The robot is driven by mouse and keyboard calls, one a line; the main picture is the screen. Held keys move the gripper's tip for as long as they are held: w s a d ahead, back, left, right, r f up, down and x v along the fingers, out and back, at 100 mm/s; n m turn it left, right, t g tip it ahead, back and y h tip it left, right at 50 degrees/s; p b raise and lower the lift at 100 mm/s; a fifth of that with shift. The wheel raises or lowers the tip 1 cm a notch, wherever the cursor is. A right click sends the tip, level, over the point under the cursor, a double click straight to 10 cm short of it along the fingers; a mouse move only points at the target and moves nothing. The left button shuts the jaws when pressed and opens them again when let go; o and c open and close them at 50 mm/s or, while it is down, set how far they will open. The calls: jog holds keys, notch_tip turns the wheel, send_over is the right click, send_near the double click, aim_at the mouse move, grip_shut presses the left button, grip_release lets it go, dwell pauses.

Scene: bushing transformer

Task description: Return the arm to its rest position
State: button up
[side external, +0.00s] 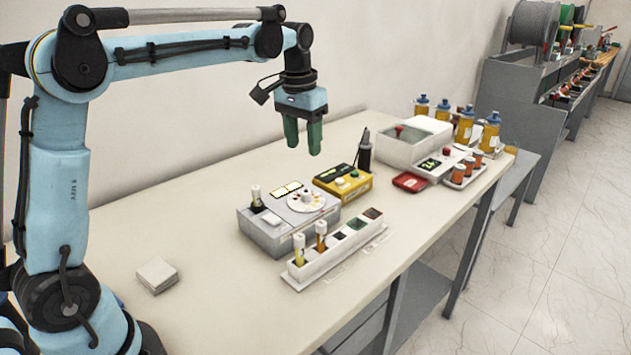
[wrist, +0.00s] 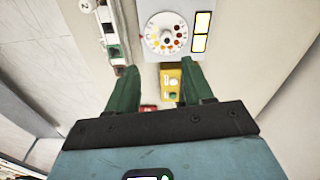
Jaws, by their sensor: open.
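My gripper (side external: 303,136) hangs from my light blue arm, pointing down, well above the table (side external: 205,225). Its two green fingers are apart with nothing between them. In the wrist view my gripper (wrist: 155,92) also shows empty. Below it stand a grey device with a round dial (side external: 305,201) and a yellow device (side external: 343,183). The dial device also shows in the wrist view (wrist: 166,33), and the yellow device (wrist: 171,88) shows between the fingers, farther down. My gripper touches nothing.
A white rack (side external: 337,245) with vials stands at the table's front edge. A black pen-like tool (side external: 364,150) stands upright behind the yellow device. White square pads (side external: 156,274) lie near my base.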

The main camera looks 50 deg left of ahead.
jog(key=s+d+f+t, duration=0.3)
jog(key=s+d, duration=0.1)
jog(key=s, duration=0.4)
jog(key=s+d+f+m+t, duration=0.1)
jog(key=s+d+f+t, duration=0.2)
jog(key=s, duration=0.5)
jog(key=shift+s+d+f+m, duration=0.15)
jog(key=shift+s+d+m, duration=0.15)
jog(key=shift+s+d, duration=0.1)
